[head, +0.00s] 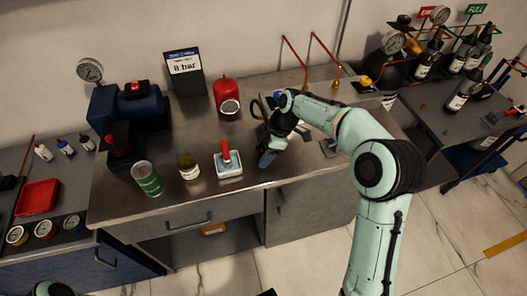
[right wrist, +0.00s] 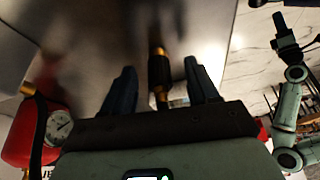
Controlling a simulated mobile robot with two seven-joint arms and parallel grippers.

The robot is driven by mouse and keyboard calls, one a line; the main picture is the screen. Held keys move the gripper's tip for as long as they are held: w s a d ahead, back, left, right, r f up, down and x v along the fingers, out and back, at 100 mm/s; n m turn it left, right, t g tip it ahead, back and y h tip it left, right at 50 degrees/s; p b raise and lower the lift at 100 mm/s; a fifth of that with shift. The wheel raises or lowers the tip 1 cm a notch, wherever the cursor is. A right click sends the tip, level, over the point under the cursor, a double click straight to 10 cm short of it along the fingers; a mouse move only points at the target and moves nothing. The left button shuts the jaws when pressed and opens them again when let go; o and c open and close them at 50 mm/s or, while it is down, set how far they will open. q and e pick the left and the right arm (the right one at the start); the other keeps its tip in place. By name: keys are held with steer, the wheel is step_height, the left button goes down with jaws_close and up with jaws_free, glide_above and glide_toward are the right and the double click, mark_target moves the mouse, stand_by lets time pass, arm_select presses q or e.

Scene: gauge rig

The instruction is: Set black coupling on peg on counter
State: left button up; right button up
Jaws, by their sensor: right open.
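My right gripper (head: 266,160) is low over the counter (head: 205,205), right of the white block with the red handle. In the right wrist view its two fingers (right wrist: 160,88) are apart. A dark cylindrical part with brass bands (right wrist: 158,68) shows between them, apparently clear of both; it may be the black coupling. The gripper and forearm hide this spot in the head view. I cannot pick out the peg for sure; a red upright handle (head: 226,151) stands on a white block (head: 229,170). What looks like my left gripper (right wrist: 284,32) is small and dark in the right wrist view.
A red canister with a gauge (head: 226,90) stands behind. A dark blue machine (head: 135,103) is at the back left. Copper pipes (head: 296,52) rise at the back right.

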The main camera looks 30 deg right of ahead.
steer(key=shift+o, duration=0.4)
steer(key=p+v, duration=0.1)
steer(key=v, duration=1.2)
steer(key=shift+r, duration=0.2)
